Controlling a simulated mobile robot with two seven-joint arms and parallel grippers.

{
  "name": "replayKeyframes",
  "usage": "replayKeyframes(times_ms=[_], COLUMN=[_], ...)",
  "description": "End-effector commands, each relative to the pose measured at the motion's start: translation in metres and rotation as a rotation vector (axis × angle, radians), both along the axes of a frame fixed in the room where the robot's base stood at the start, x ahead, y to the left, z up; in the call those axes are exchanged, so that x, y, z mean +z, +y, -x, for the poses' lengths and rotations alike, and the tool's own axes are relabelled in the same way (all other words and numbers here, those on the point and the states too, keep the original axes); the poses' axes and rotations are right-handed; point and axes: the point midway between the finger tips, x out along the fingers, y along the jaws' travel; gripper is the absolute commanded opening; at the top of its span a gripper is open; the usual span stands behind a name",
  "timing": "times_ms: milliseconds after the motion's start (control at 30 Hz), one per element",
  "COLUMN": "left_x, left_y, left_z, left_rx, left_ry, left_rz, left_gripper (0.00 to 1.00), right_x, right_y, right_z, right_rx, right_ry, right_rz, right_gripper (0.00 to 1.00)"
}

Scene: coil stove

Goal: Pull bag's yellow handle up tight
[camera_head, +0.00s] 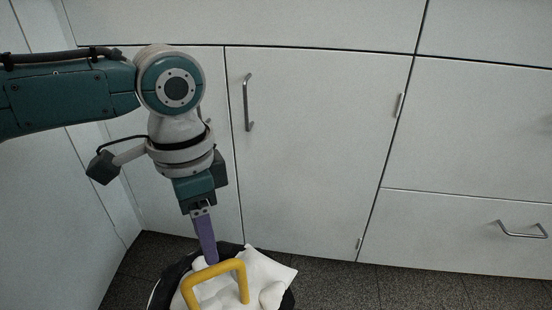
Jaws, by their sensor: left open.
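The yellow handle (214,272) is an upright arch over a bag (271,272) with white, lumpy contents and a dark outer rim, at the bottom of the head view. The lower part of the bag is cut off by the picture edge. My left gripper (208,257) points down with its purple finger just behind the top bar of the handle. It is open and holds nothing. I cannot tell whether the finger touches the handle. My right gripper is not in view.
White cabinet doors and drawers (310,150) with metal pulls stand close behind the bag. A white wall (50,210) closes off the left side. The dark speckled floor (400,288) is clear to the right of the bag.

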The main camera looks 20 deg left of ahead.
Motion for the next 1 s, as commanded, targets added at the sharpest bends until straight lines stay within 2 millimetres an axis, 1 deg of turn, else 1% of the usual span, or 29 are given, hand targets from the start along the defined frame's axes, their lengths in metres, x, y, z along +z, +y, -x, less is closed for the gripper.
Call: replayKeyframes(times_ms=[33,100,233,333,733,800,867,967,1000], left_x=[0.017,0.027,0.039,0.042,0.041,0.043,0.051,0.075,0.088], left_y=[0.000,0.001,0.001,0.001,0.001,0.000,-0.005,-0.022,-0.032], left_z=[-0.001,-0.001,-0.001,-0.001,-0.001,0.000,0.003,0.013,0.019], left_rx=[0.000,-0.001,-0.001,0.000,0.000,-0.003,-0.010,-0.035,-0.048], left_ry=[-0.002,-0.001,-0.001,-0.001,0.000,-0.001,-0.002,-0.010,-0.016], left_rz=[0.000,0.000,0.000,-0.001,0.000,0.002,0.008,0.032,0.047], left_gripper=[0.52,0.52,0.52,0.52,0.52,0.52,0.52,0.52,0.52], right_x=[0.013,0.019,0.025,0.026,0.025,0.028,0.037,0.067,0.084], right_y=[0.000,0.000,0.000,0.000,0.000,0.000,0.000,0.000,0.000], right_z=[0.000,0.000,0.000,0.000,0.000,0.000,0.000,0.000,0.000], right_rx=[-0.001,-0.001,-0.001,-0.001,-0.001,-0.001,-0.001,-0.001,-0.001], right_ry=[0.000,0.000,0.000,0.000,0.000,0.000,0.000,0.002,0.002], right_rz=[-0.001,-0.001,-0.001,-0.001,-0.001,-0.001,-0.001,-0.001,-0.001], right_gripper=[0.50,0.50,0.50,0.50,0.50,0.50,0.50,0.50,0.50])
